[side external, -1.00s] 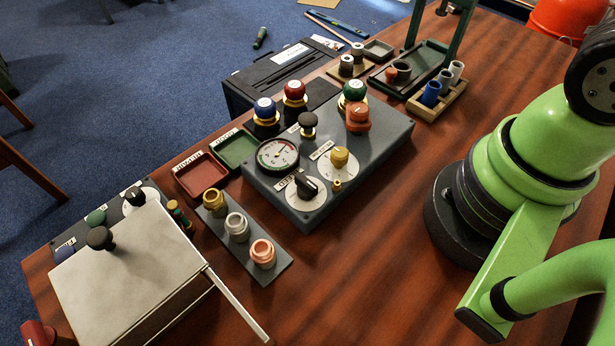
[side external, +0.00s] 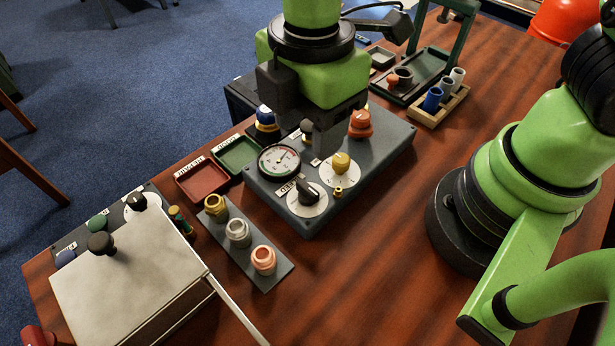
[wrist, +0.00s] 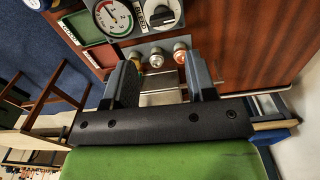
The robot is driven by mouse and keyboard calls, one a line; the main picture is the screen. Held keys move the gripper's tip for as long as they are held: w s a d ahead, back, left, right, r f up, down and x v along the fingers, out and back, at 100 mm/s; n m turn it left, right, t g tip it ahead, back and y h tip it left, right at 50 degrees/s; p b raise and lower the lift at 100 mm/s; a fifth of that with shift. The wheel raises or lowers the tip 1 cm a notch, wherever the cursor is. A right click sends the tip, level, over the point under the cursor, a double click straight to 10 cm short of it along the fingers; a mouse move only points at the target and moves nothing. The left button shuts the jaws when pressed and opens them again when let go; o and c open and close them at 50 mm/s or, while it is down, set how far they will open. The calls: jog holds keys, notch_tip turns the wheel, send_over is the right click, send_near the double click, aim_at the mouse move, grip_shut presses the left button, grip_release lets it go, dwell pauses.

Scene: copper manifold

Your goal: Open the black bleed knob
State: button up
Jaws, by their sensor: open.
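The black bleed knob (side external: 308,190) is a pointer knob on a round white dial at the near end of the grey panel (side external: 375,160). A small white label sits beside it. In the wrist view the knob (wrist: 161,14) shows at the top edge, beyond my fingertips. My gripper hides the red and green capped fittings and partly hides a black round knob (side external: 307,126).
A pressure gauge (side external: 279,160), a yellow knob (side external: 341,162) and an orange knob (side external: 360,123) stand close by on the panel. Red (side external: 202,180) and green (side external: 236,153) trays lie left. A strip of metal fittings (side external: 281,268) is in front. Bare table lies right of the panel.

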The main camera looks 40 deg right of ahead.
aim_at(307, 187)
jog(key=shift+a+f+n, duration=0.25)
jog(key=shift+f+n, duration=0.05)
jog(key=shift+f, duration=0.45)
notch_tip(307, 187, down, 9)
jog(key=shift+f, duration=0.1)
jog(key=c, duration=0.6)
jog(key=shift+c, duration=0.2)
